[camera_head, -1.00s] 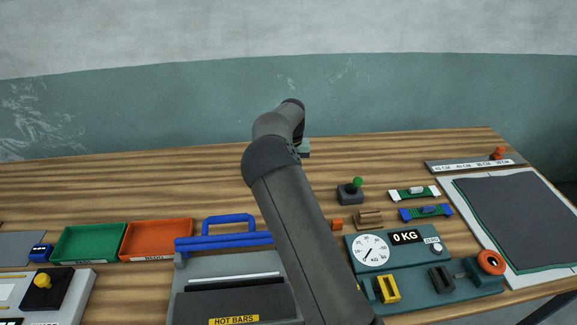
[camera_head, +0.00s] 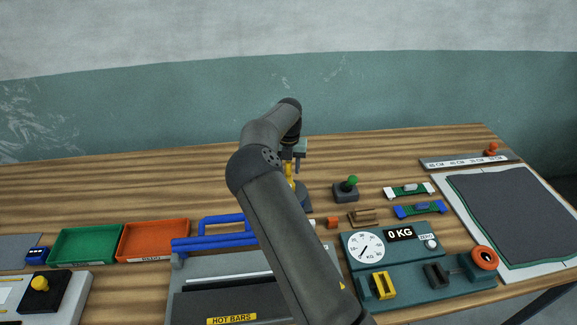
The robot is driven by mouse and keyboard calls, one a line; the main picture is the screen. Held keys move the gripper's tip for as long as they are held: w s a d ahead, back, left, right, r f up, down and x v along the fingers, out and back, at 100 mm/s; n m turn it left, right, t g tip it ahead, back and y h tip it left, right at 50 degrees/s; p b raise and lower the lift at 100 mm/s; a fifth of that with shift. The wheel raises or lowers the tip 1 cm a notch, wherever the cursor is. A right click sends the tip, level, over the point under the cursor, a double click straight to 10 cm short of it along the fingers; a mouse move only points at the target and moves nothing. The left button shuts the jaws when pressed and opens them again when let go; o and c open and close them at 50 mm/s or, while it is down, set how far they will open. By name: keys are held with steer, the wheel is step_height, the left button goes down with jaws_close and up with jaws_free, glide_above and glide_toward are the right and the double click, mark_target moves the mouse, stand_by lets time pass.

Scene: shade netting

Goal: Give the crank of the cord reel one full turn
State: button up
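My arm reaches up from the bottom middle, bends at the elbow and ends towards the back of the bench. My gripper (camera_head: 294,153) is at its end, small, dark and partly behind the arm; I cannot tell whether its fingers are open or shut. A yellow part (camera_head: 290,171) shows just below it, mostly covered by the arm. This may belong to the cord reel, but I cannot make out a reel or its crank for certain. I cannot tell whether the gripper touches the yellow part.
A green-knobbed lever box (camera_head: 346,191) stands right of the arm. A teal gauge panel (camera_head: 400,244) with an orange ring knob (camera_head: 485,258) is front right. A hot-bar unit (camera_head: 215,290) with a blue handle, a green tray (camera_head: 85,246) and an orange tray (camera_head: 153,240) lie left.

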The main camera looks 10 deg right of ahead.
step_height(320, 180, up, 17)
steer(key=shift+r, duration=0.2)
stand_by(0.5)
